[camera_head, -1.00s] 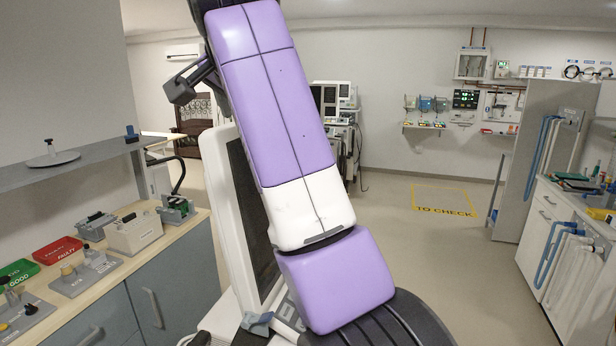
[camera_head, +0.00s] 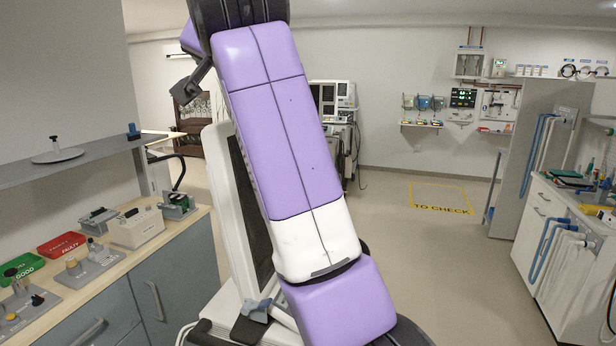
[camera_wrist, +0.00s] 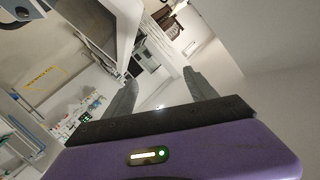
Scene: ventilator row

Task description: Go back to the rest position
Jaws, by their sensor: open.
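In the wrist view my gripper (camera_wrist: 160,92) has its two dark fingers spread apart, with nothing between them. The picture there is tilted, and the room shows beyond the fingers. In the head view my purple and white arm rises through the middle of the picture.
A wooden counter at the left holds a green tray (camera_head: 22,268), a red tray (camera_head: 62,244) and several fixtures. A screen on a cart (camera_head: 243,190) stands close behind my arm. A white cabinet (camera_head: 540,225) stands right. The floor around the yellow marked square (camera_head: 441,199) is clear.

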